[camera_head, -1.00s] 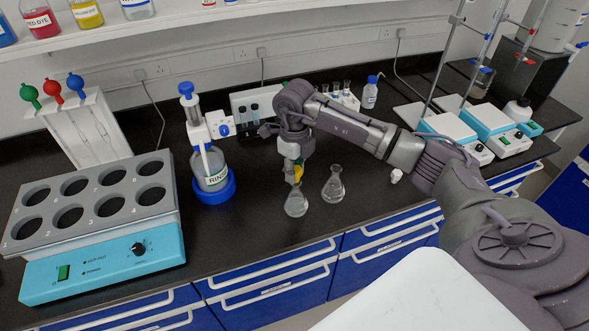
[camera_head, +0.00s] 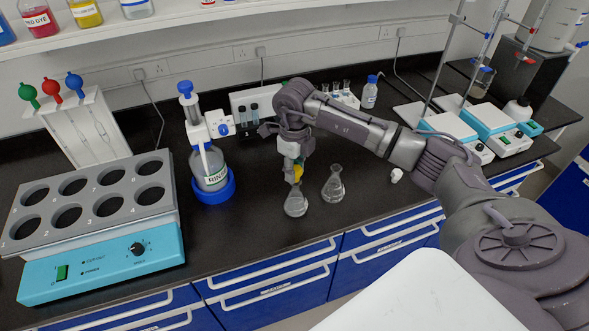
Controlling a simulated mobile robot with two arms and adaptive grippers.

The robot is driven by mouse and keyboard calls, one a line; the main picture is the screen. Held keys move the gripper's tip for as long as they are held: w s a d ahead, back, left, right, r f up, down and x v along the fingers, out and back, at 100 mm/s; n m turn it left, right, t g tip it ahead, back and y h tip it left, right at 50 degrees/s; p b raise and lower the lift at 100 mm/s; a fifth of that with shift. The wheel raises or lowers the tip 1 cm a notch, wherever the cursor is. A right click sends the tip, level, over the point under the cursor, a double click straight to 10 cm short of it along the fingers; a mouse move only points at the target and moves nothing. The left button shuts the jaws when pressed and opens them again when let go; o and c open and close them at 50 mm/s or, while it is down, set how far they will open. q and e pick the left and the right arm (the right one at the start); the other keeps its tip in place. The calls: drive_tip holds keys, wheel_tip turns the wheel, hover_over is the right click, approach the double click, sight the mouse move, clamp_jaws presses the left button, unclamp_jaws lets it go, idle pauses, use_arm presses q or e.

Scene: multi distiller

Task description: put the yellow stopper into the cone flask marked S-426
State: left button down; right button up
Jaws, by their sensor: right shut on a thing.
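The yellow stopper (camera_head: 298,173) is held in my right gripper (camera_head: 296,170), directly above the mouth of a cone flask. That cone flask (camera_head: 296,203) stands upright on the black bench, to the left of a second cone flask (camera_head: 333,186). The stopper's lower end is at or just over the left flask's neck; I cannot tell whether it is inside. The markings on both flasks are too small to read, so I cannot tell which is S-426. My left gripper is not in view.
A small white object (camera_head: 397,175) lies to the right. Hotplates (camera_head: 455,135) stand at the back right.

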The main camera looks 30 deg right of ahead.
drive_tip(key=shift+f+b, duration=0.7)
drive_tip(key=shift+f, duration=0.25)
idle(0.5)
drive_tip(key=o, duration=0.8)
drive_tip(key=shift+r, duration=0.2)
wheel_tip(320, 180, up, 12)
drive_tip(key=shift+f, duration=0.15)
